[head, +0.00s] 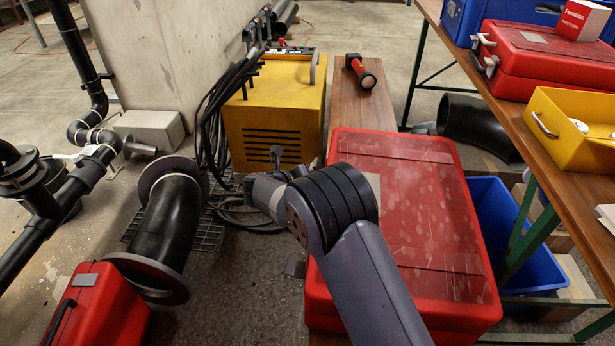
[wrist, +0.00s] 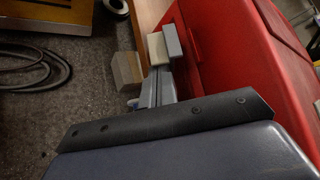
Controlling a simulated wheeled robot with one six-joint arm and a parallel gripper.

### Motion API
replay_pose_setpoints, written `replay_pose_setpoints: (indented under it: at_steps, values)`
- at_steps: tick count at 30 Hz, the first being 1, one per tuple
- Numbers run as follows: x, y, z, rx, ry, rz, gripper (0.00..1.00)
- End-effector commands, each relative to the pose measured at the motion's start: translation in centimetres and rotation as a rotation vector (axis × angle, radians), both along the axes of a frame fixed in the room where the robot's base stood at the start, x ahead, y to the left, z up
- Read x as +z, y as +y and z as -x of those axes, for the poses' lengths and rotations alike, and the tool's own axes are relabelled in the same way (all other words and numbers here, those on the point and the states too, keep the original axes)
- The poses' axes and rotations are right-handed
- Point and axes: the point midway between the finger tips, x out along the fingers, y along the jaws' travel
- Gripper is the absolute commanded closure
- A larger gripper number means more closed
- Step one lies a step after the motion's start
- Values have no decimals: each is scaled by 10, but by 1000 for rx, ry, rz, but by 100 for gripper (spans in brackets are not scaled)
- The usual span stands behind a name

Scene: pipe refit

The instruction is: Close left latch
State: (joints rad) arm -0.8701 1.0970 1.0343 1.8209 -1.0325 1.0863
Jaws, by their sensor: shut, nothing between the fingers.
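The red case (head: 410,215) lies flat and closed on the wooden bench. Its side wall (wrist: 225,60) fills the right of the wrist view. A small grey latch-like flap (head: 295,265) sticks out at the case's left side in the head view. In the head view my arm covers my gripper and part of that side. In the wrist view my gripper (wrist: 164,46) is shut and empty, with its tips close beside the red wall. A grey block there is close against the wall; I cannot tell whether it is a latch or a fingertip, or whether there is contact.
A yellow machine (head: 275,110) with black cables stands behind the arm. A red flashlight (head: 361,72) lies on the bench (head: 350,108). A black flanged pipe (head: 168,225) and a smaller red case (head: 95,305) are at left. A blue bin (head: 530,235) sits at right.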

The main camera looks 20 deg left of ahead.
Motion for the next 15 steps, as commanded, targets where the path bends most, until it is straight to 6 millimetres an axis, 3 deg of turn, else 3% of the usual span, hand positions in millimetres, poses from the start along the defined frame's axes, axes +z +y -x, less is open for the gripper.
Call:
replay_pose_setpoints:
  at_steps: [15]
  values:
    - [17, -11, -3, 2, -2, -17, 100]
